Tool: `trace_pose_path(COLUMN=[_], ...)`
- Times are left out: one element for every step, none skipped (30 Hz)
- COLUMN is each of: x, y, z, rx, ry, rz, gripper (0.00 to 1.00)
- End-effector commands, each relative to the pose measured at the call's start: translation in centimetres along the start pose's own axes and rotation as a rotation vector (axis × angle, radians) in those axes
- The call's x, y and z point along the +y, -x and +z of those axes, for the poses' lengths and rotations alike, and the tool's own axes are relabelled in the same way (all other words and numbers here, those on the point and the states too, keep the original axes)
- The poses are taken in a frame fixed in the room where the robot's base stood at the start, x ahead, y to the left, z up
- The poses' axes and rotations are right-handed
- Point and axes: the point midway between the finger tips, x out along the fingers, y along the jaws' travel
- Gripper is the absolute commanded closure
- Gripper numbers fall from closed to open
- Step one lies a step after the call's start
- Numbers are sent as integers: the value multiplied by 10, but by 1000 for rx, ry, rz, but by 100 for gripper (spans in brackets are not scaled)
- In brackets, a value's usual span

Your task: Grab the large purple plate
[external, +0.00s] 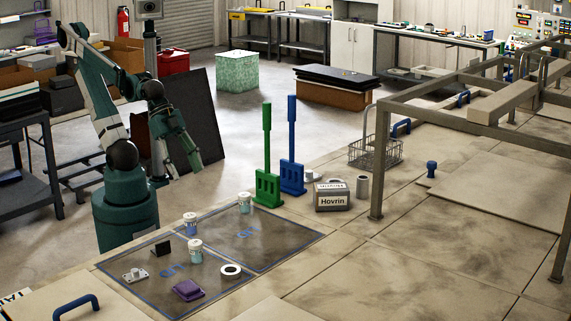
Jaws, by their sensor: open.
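A purple plate-like piece (187,291) with a raised, stepped top lies on the dark, blue-edged panel on the bench, near its front edge. It is the only purple piece on this panel. My gripper (178,172) hangs pointing down beside the bench, behind and above the panel. It is open and empty, well apart from the purple piece. Nothing covers the purple piece in this view.
Around it on the panel (222,262) are a white ring (231,270), a small grey bracket (135,275), a black block (161,248) and several lidded cups (195,250). Green (267,185) and blue (292,175) upright paddles stand at the panel's back. A Hovrin box (331,196) is right of them.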

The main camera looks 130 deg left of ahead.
Motion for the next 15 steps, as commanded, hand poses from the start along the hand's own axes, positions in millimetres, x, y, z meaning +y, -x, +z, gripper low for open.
trace_pose_path(x=[1,2,2,3,4,4,5,6,7,8,9,11,12,14,16], y=[1,1,2,2,2,3,3,3,4,4,4,5,5,5,6], z=[-5,-7,-10,-12,-15,-19,-22,-25,-30,-34,-38,-44,-50,-56,-64], rx=[-4,-6,-9,-11,-14,-17,-19,-22,-27,-31,-35,-41,-46,-50,-57], ry=[-10,-16,-24,-31,-37,-47,-56,-64,-76,-86,-98,-114,-127,-143,-162], rz=[2,3,4,5,7,8,10,11,13,15,17,20,23,25,29], gripper=[50,50,50,50,50,50,50,50,50,50,50,50,50,50,50])
